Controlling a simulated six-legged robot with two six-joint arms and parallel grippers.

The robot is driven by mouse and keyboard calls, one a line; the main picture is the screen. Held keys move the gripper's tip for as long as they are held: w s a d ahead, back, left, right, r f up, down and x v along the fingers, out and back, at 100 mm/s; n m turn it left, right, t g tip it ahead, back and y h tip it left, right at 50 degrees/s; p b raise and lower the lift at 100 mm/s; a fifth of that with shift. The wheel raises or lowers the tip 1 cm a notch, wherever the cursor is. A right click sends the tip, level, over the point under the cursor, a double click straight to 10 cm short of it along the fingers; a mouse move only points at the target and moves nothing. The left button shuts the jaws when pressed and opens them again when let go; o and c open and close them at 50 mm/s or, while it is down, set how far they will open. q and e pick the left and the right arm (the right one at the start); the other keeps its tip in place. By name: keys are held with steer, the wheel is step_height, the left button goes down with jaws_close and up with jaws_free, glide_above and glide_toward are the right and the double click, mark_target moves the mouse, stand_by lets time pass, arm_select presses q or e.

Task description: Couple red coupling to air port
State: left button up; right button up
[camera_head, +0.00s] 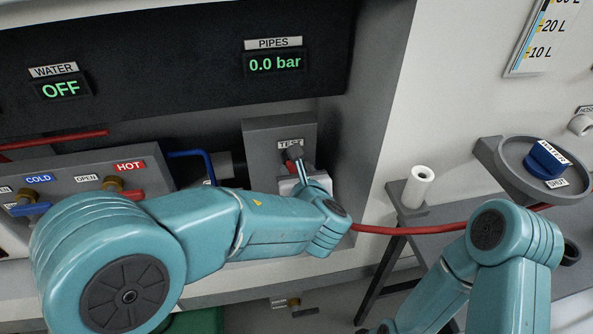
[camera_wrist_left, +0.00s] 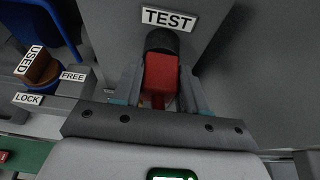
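The red coupling (camera_wrist_left: 161,74) sits between the fingers of my left gripper (camera_wrist_left: 161,82) in the left wrist view. The fingers lie along both its sides and appear closed on it. Its far end meets the dark round port (camera_wrist_left: 162,41) under the TEST label; I cannot tell whether it is locked on. In the head view my left gripper (camera_head: 303,171) reaches up to the grey TEST block (camera_head: 262,135), and the coupling is mostly hidden. A red hose (camera_head: 400,230) runs right from behind my left arm. My right arm shows at the lower right, its gripper out of view.
The pipes display (camera_head: 275,63) reads 0.0 bar and the water display (camera_head: 61,88) reads OFF. A valve panel (camera_head: 75,175) stands left of the block. A white cylinder (camera_head: 418,187) on a bracket and a blue water cap (camera_head: 545,160) are at right.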

arm_select(q)
steer(key=o, duration=0.3)
jaws_close()
steer(key=shift+s+f, duration=0.15)
steer(key=shift+s+d, duration=0.1)
steer(key=shift+s, duration=0.3)
